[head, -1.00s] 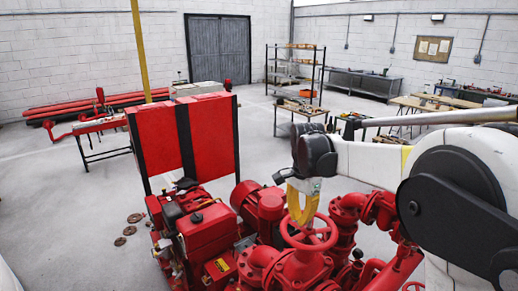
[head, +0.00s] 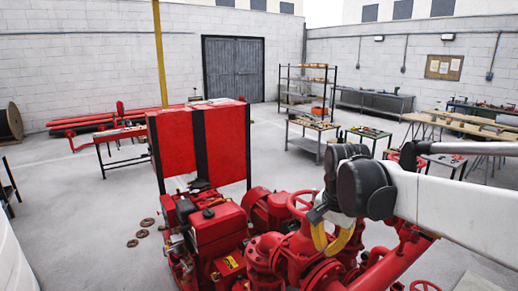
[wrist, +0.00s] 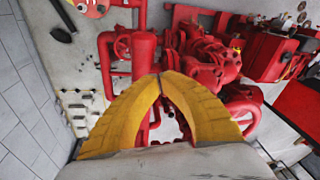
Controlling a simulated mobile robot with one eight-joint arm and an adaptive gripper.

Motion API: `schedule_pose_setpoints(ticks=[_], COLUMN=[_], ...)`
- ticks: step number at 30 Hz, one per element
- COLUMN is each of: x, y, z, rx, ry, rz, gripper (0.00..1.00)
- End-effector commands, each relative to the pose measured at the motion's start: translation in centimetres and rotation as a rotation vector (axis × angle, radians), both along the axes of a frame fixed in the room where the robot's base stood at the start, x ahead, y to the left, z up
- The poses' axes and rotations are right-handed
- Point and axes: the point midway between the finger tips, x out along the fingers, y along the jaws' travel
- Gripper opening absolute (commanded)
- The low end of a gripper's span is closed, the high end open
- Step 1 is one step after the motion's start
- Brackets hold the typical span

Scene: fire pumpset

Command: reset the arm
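My arm (head: 440,200) reaches in from the right in the head view. My gripper (head: 330,245), with yellow fingers, hangs beside the red pump pipework (head: 295,250). In the wrist view my gripper (wrist: 160,77) has its two curved yellow fingers meeting at the tips, with nothing seen between them. The red pumpset with its pipes and valves (wrist: 205,60) lies beyond the fingers. A red handwheel (head: 300,203) is just left of my gripper in the head view. I cannot tell the exact gap between gripper and pipes.
A red engine (head: 215,230) and a red panel with a black stripe (head: 178,150) stand at left. Shelves (head: 305,90), a tool cart (head: 312,135) and benches stand behind. Round discs (head: 142,233) lie on the floor. Open floor (head: 90,240) is at left.

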Motion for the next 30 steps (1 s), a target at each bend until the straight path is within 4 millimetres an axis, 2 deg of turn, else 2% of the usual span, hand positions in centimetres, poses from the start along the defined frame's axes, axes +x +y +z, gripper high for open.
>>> schedule_pose_setpoints(ticks=[1,5,12,18,21,23,30], x=[-1.4,-5.4,-12.6,-16.4,-17.4,-17.7,-17.9], y=[-0.2,-0.9,-1.9,-2.3,-2.4,-2.5,-2.5], z=[-2.4,-7.0,-17.0,-23.9,-25.9,-26.4,-26.4], rx=[-0.006,-0.039,-0.144,-0.235,-0.266,-0.277,-0.286], ry=[-0.025,-0.114,-0.285,-0.385,-0.412,-0.422,-0.428], rz=[0.035,0.17,0.424,0.576,0.62,0.636,0.647], gripper=[0.0,0.0,0.0,0.0,0.0,0.0,0.0])
